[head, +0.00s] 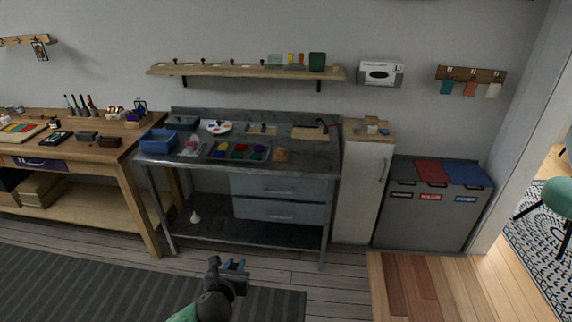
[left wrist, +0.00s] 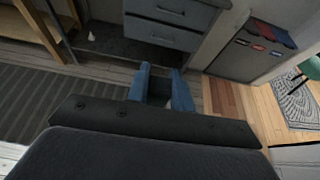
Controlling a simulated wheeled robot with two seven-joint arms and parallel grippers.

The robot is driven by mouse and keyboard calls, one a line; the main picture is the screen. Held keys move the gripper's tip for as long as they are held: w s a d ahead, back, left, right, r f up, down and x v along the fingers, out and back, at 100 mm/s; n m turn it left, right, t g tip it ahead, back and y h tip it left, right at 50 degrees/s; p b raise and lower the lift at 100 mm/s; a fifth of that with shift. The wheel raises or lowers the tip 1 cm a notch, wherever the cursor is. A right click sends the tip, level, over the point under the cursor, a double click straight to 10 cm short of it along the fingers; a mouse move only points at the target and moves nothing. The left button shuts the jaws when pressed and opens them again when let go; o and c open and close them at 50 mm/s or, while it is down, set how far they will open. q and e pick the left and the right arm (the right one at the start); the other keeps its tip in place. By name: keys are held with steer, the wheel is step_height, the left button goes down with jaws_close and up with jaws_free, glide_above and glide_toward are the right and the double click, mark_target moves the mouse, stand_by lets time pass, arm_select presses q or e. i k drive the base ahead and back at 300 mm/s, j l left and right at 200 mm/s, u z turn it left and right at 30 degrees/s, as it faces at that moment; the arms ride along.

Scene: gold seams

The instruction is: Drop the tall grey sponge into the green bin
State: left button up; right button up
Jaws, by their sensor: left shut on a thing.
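My left gripper (head: 232,266) is low in front of the grey workbench, over the floor. In the left wrist view its two blue fingers (left wrist: 163,88) stand slightly apart, shut on a grey thing between them that I take for the tall grey sponge (left wrist: 158,92); little of it shows. A waste unit (head: 430,215) at the right has a dark lid (head: 403,170), a red lid (head: 432,171) and a blue lid (head: 467,172); no green lid is clear. A dark green box (head: 317,61) stands on the wall shelf. My right gripper is out of view.
The workbench (head: 300,160) carries a blue bin (head: 159,140) and coloured trays. A white cabinet (head: 357,195) stands between it and the waste unit. A wooden table (head: 95,150) is at the left. The floor before the waste unit is clear.

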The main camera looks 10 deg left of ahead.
mark_target(313, 70)
steer(key=i+l+z, duration=0.1)
steer(key=i+l, duration=0.15)
steer(key=i, duration=0.2)
steer(key=i+l+z, duration=0.1)
steer(key=i, duration=0.3)
steer(key=i+l+z, duration=0.1)
steer(key=i+l, duration=0.15)
steer(key=i, duration=0.2)
